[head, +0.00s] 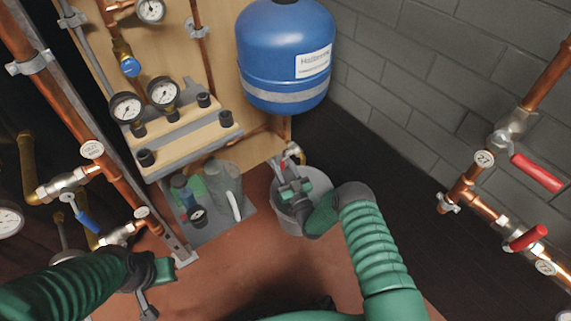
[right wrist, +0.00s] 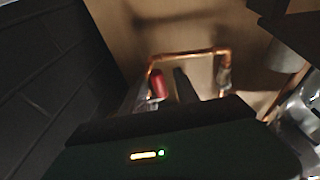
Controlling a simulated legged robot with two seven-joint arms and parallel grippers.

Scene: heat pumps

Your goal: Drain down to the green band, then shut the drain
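A drain valve with a red handle (head: 283,166) sits low by the foot of the wooden board, above a grey bucket (head: 286,216). My right gripper (head: 289,177) is at this valve and hides part of it. In the right wrist view the red handle (right wrist: 158,90) shows between two dark fingers, with a gap beside the right one, so the gripper looks open around it. My left gripper (head: 152,290) hangs at lower left, away from everything; its opening is unclear. Dial gauges (head: 126,107) and (head: 163,92) are on the board; no green band is readable.
A blue expansion vessel (head: 287,55) hangs above the bucket. A grey tray (head: 222,231) with bottles stands left of the bucket. Red-handled valves (head: 536,172) are on copper pipes at right, and a blue-handled valve (head: 86,217) is at left. Brown floor is free in front.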

